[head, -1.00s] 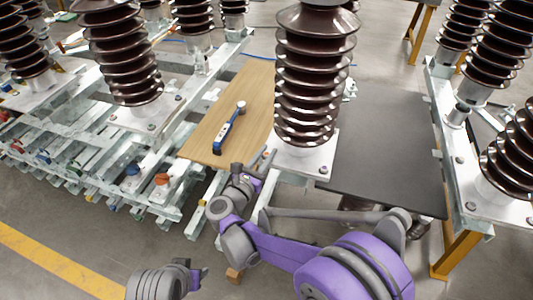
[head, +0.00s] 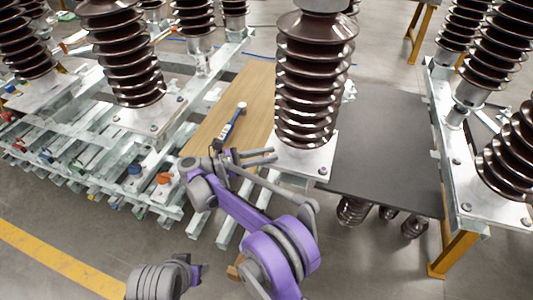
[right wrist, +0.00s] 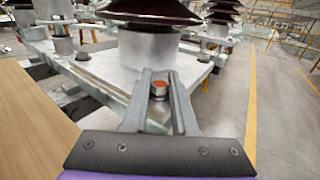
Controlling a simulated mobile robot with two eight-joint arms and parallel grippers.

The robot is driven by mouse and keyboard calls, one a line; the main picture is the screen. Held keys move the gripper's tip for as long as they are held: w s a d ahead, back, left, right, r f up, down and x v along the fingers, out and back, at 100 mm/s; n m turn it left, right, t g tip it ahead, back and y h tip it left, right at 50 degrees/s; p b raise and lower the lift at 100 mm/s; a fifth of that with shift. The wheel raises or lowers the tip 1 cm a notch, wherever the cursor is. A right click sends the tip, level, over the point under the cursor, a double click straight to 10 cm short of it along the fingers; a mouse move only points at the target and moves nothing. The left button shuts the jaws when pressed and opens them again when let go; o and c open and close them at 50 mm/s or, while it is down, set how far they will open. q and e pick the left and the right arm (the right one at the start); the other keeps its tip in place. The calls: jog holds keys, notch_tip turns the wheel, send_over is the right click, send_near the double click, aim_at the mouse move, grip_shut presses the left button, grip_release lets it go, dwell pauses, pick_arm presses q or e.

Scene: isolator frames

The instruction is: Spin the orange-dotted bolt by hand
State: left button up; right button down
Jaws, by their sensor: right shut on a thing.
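The orange-dotted bolt (right wrist: 159,90) stands on the flat metal base plate (right wrist: 112,80) of a brown ribbed insulator, in the right wrist view. My right gripper (right wrist: 160,92) is shut on it, one grey finger on each side of its head. The orange dot on top shows between the fingers. In the head view my right gripper (head: 274,156) reaches the left edge of the middle insulator's base plate (head: 312,160); the bolt there is too small or hidden to make out. Grey and purple parts of my left arm show at the bottom, but its fingers do not.
A blue-handled wrench (head: 231,122) lies on a wooden board (head: 255,95), left of the middle insulator (head: 315,80). A dark panel (head: 385,140) lies to the right. Other insulators on metal frames stand left and right. Open floor with a yellow line is at lower left.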

jog(key=shift+r+m+g, duration=0.1)
jog(key=shift+m+g, duration=0.3)
jog(key=shift+g, duration=0.2)
jog(key=c, duration=0.7)
grip_release()
